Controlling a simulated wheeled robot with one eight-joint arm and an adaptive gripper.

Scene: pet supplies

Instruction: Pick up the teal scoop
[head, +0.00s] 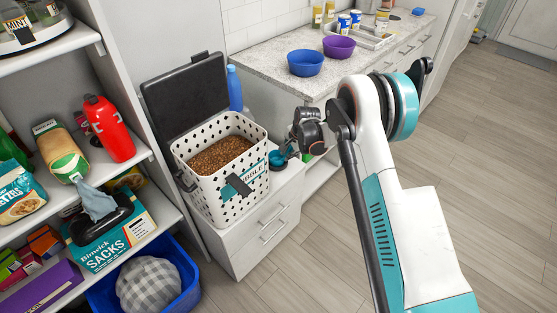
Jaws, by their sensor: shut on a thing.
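The teal scoop (280,158) shows only as a small teal piece just right of the kibble bin. It hangs at the end of my gripper (289,149), which is shut on it. My arm comes in from the right, and the fingers are small and partly hidden by the wrist. The scoop is over the right edge of the white drawer unit, near a dark round thing there; I cannot tell whether they touch.
The white perforated kibble bin (205,188) stands open on the drawer unit (262,233), its dark lid tilted back. A blue bottle (235,88) stands behind it. A counter at the back holds a blue bowl (305,63) and a purple bowl (339,47). Floor at right is clear.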

